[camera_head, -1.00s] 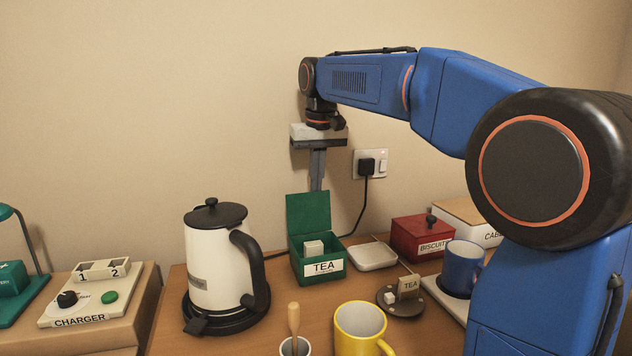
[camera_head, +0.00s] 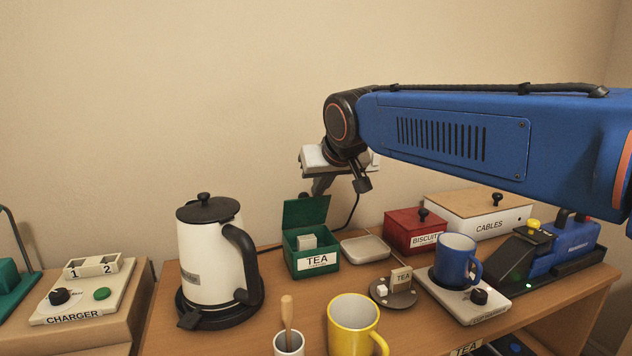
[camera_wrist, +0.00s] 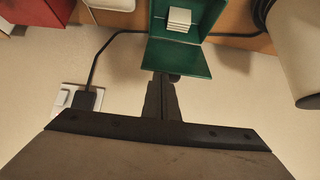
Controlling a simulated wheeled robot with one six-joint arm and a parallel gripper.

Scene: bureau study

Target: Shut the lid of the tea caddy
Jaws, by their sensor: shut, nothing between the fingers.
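The green tea caddy (camera_head: 317,268) with its white TEA label stands on the desk to the right of the kettle. Its lid (camera_head: 305,213) is open, standing up at the back. A pale stack (camera_head: 307,241) sits inside the caddy. My gripper (camera_head: 318,187) is shut and empty, tilted, just behind and above the lid. In the wrist view my gripper's fingers (camera_wrist: 162,78) are together at the lid's free edge, and the lid (camera_wrist: 178,58) and the stack (camera_wrist: 179,20) show beyond them. I cannot tell whether the fingers touch the lid.
The kettle (camera_head: 209,255) stands left of the caddy. A white dish (camera_head: 364,250) and a red biscuit box (camera_head: 413,231) are to its right. A yellow mug (camera_head: 353,323) stands in front. The wall socket's plug (camera_wrist: 86,99) and cord are close to my gripper.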

